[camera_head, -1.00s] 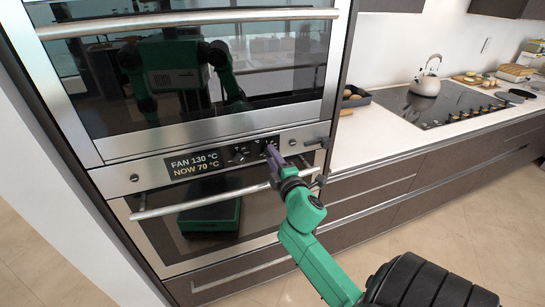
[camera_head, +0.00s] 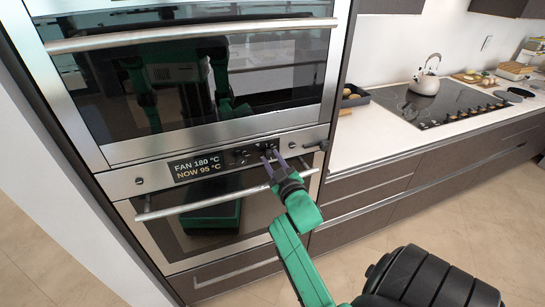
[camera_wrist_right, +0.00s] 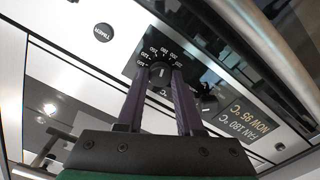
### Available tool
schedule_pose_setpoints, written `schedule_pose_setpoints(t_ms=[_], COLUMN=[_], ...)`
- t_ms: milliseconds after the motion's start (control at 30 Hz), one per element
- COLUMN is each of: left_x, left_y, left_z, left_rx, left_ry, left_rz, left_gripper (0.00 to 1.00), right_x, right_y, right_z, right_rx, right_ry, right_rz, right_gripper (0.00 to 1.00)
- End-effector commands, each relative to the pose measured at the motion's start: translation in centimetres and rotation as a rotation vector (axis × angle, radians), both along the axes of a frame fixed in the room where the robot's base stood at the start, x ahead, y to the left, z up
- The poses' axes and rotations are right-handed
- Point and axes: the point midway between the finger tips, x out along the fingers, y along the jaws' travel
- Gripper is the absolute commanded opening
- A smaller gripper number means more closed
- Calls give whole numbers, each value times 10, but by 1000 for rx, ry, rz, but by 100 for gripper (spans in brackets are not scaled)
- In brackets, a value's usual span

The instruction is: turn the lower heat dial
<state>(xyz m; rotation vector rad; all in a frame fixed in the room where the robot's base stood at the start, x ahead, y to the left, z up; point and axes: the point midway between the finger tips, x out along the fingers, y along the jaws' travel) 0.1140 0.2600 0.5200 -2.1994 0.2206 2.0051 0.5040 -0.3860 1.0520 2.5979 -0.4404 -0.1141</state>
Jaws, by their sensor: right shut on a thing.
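The lower oven's heat dial (camera_wrist_right: 160,71) is a dark round knob with a pale pointer line and a ring of temperature numbers, clear in the right wrist view. My right gripper (camera_head: 271,156) reaches up to the control strip, and its two purple-grey fingers are shut on the dial, one on each side. In the head view the fingers partly hide the dial. The lower oven's display (camera_head: 197,167) reads FAN 180 °C and NOW 95 °C. My left gripper is not in view, apart from dark reflections of me in the upper oven glass.
A second knob (camera_wrist_right: 207,104) sits beside the heat dial, close to one finger. The lower oven's bar handle (camera_head: 222,198) runs below the strip. A counter with a kettle (camera_head: 425,84) is at right.

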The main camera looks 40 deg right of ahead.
Motion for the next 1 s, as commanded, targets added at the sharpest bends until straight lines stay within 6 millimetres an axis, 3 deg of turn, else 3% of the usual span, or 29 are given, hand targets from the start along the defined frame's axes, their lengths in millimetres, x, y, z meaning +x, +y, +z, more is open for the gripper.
schedule_pose_setpoints(t_ms=[500,1000], left_x=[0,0], left_y=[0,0], left_z=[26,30], left_rx=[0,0], left_ry=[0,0], left_rz=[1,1], left_gripper=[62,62], right_x=[0,0], right_y=[0,0], right_z=[0,-2], right_rx=[375,467], right_ry=[-125,-158], right_rz=[0,-1], right_gripper=[0,0])
